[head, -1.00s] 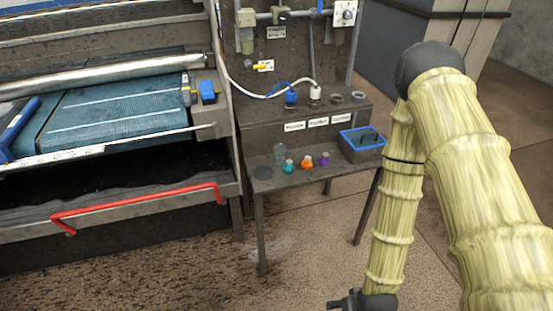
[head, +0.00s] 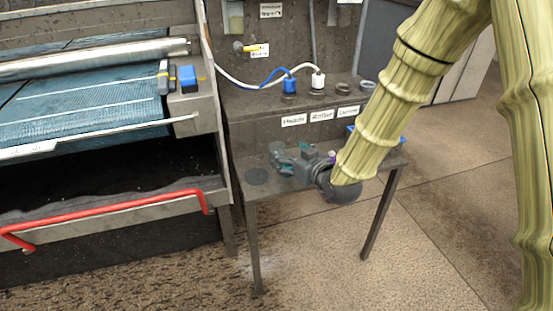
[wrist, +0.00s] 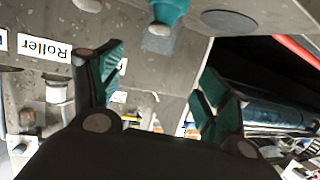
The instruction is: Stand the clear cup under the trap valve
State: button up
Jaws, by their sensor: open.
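The clear cup (head: 276,149) stands upright on the low shelf of the bench, just left of my gripper in the head view. It looks grey and see-through. The trap valve (head: 252,48), a small tap with a yellow handle, sticks out of the back panel above and left of the cup, next to a label. My gripper (head: 294,161) is open over the shelf beside the cup, apart from the valve. In the wrist view its teal-padded fingers (wrist: 160,78) are spread with nothing held between them. A teal bottle (wrist: 168,12) shows beyond them there.
A flat dark disc (head: 257,176) lies left of the cup. My gripper hides most of the small bottles; a bit of a purple one (head: 332,155) shows. A blue-rimmed bin (head: 352,128) is partly behind my arm. The blue plug (head: 289,85) and white plug (head: 318,80) stand on the upper ledge.

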aim_at(277, 149)
jog(key=x, duration=0.4)
jog(key=shift+w+d+f, duration=0.15)
jog(key=shift+w+f, duration=0.1)
jog(key=shift+w, duration=0.1)
jog(key=x, duration=0.1)
jog(key=b+x, duration=0.1)
jog(key=x, duration=0.2)
jog(key=shift+w+f, duration=0.1)
jog(key=shift+f, duration=0.2)
jog(key=shift+w+a+f, duration=0.15)
jog(key=shift+w+a, duration=0.1)
jog(key=shift+w, duration=0.2)
jog(key=shift+c, duration=0.2)
jog(key=c, duration=1.1)
jog(key=shift+o, duration=0.2)
